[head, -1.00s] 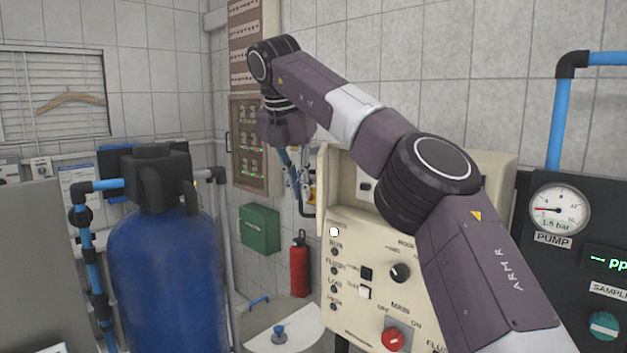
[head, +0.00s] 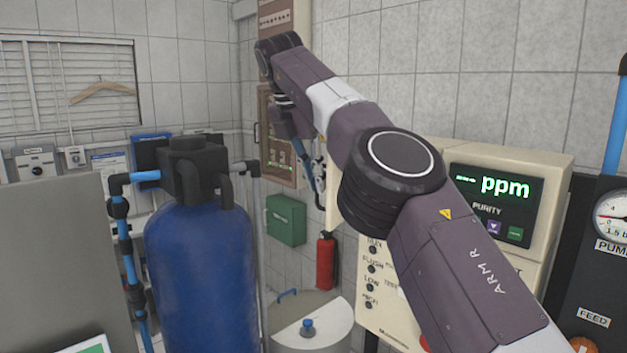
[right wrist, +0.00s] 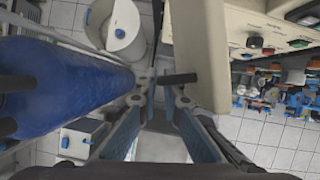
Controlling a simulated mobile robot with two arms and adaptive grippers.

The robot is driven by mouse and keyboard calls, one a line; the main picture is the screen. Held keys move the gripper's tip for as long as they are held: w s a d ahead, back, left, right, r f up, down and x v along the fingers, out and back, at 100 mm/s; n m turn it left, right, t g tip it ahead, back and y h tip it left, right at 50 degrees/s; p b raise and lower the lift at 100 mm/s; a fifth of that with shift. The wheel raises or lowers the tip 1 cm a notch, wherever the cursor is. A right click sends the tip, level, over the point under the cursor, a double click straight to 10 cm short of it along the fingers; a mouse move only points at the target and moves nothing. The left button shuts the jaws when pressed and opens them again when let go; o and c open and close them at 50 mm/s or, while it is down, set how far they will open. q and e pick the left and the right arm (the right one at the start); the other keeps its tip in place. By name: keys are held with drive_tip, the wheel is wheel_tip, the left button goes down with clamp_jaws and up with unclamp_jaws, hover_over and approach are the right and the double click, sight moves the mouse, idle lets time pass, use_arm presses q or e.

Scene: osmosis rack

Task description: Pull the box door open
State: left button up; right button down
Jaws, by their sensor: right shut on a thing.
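The cream box (head: 545,215) stands at right in the head view, its green "ppm" display (head: 495,195) uncovered. Its cream door (head: 333,205) shows as a narrow strip at the left, swung outward; my arm hides much of the opening between. In the right wrist view the door (right wrist: 202,55) is a tall pale slab standing out from the box's knobbed panel (right wrist: 262,35). My right gripper (right wrist: 163,100) is shut on the dark door handle (right wrist: 181,78); the exact contact is hard to see. My left gripper is not in view.
A blue tank (head: 200,270) stands left of the box and close to my right gripper in the wrist view. A white round container (head: 310,315) is on the floor between them. A red extinguisher (head: 325,262) and green case (head: 286,220) are on the wall behind.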

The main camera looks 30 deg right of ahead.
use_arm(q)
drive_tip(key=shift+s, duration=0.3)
use_arm(e)
drive_tip(key=shift+d+r, duration=0.25)
drive_tip(key=c, duration=2.4)
unclamp_jaws()
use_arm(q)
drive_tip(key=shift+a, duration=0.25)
use_arm(e)
drive_tip(key=shift+s, duration=0.1)
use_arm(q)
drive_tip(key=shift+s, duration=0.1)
